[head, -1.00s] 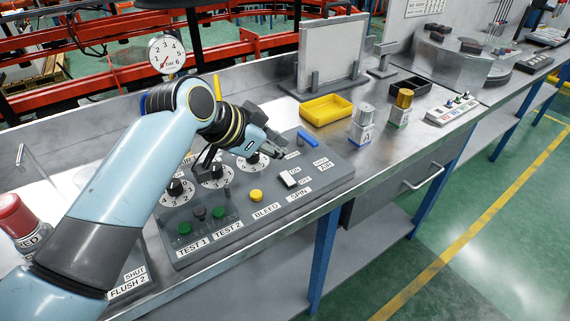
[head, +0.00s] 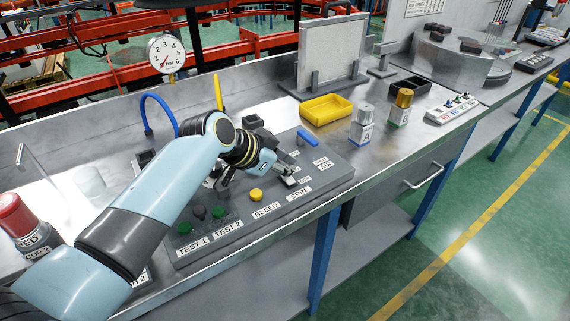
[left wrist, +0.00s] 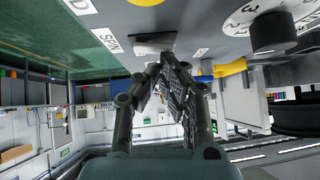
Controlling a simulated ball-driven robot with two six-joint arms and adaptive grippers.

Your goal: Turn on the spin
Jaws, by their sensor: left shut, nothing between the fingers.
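The SPIN switch is a white rocker with its label (head: 299,195) on the grey control panel (head: 335,176). In the head view my left gripper (head: 289,179) is over this switch and hides most of it. In the left wrist view the white SPIN switch (left wrist: 153,45) is just beyond the closed fingertips (left wrist: 167,60), with the SPIN label (left wrist: 111,40) beside it. The fingers are together and hold nothing. They are at or very close to the switch; I cannot tell whether they touch. Which way the rocker is tipped is not clear. My right gripper is not in view.
The yellow BLEED button (head: 255,195) and green test buttons (head: 185,228) lie left of the switch. A blue handle (head: 308,138) lies behind it. Dial knobs are partly hidden behind my arm. A yellow tray (head: 326,109) and small bottles (head: 362,124) stand farther back.

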